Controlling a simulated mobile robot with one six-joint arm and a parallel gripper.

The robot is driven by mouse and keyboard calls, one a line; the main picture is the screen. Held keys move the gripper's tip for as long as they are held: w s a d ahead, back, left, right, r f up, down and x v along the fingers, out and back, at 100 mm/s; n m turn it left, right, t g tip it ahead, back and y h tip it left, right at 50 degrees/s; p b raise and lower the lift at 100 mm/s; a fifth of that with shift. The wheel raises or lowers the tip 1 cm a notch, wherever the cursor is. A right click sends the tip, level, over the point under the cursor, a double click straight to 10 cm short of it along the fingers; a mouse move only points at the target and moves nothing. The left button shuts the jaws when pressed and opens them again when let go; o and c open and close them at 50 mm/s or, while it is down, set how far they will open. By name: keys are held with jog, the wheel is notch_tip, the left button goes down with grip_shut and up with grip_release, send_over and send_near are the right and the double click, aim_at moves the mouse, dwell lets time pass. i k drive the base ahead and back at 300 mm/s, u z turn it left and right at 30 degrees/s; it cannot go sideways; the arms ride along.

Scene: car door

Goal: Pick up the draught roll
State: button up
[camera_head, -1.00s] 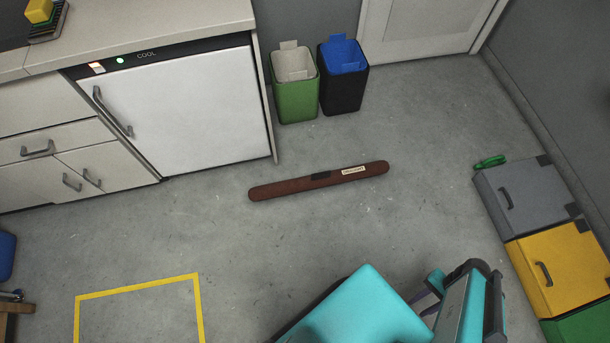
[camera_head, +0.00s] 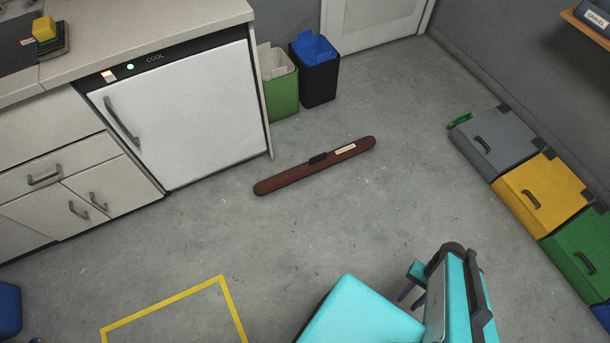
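The draught roll (camera_head: 290,178) is a long reddish-brown roll with rounded ends. It lies flat on the grey floor, slanting up to the right, in front of the fridge and bins. A small dark grip piece sits near its middle, with a pale label beside it. My teal arm fills the bottom centre of the view. A small teal piece with two dark prongs beside the arm looks like my gripper (camera_head: 411,294). It is well apart from the roll, low and to its right. Whether its fingers are open or shut is too small to tell.
A white fridge (camera_head: 185,120) and counter stand at left. Green (camera_head: 281,92) and black (camera_head: 318,80) bins are behind the roll. Grey (camera_head: 490,145), yellow (camera_head: 548,190) and green (camera_head: 582,245) boxes line the right wall. A yellow floor outline (camera_head: 165,308) is at lower left. Floor around the roll is clear.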

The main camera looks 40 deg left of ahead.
aim_at(318, 162)
jog(key=z, duration=0.2)
jog(key=k, duration=0.6)
jog(key=u, duration=2.4)
jog(key=i, duration=0.95)
jog(key=u, duration=0.1)
